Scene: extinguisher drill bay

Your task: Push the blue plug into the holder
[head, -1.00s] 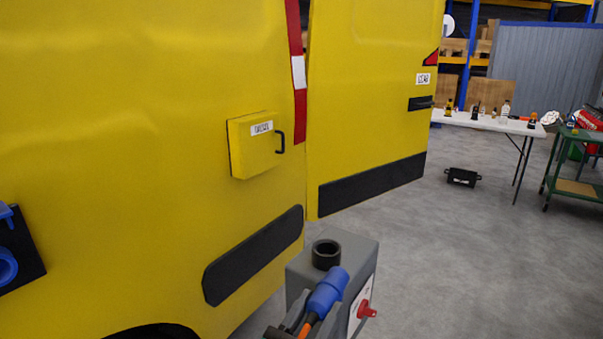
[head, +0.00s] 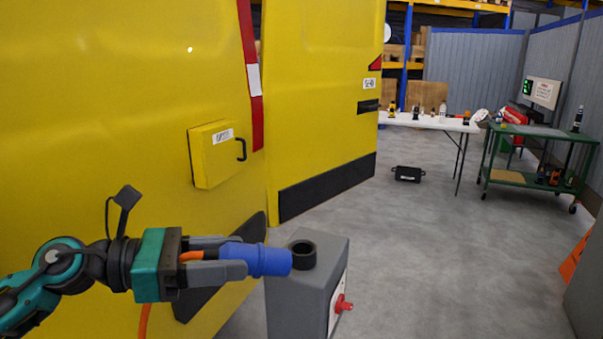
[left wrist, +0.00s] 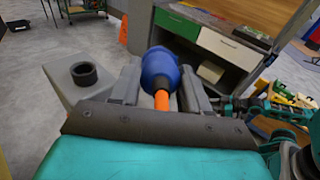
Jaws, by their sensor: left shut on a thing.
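The blue plug (head: 268,261) has an orange cable at its rear. My left gripper (head: 228,257) is shut on it and holds it roughly level, its front pointing right. The holder (head: 303,254), a short black ring, sits on top of a grey box. In the head view the plug's front end overlaps the ring's left edge; I cannot tell if they touch. In the left wrist view the plug (left wrist: 160,68) is between the fingers, and the ring (left wrist: 84,74) shows to the left, apart from it. Teal and black parts of my right arm show at the right there; its jaws are unclear.
The grey box (head: 300,300) has a red knob (head: 343,304). A yellow van (head: 110,110) with a yellow box (head: 215,155) stands close on the left. A white table (head: 430,122) and green trolley (head: 535,180) stand farther back.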

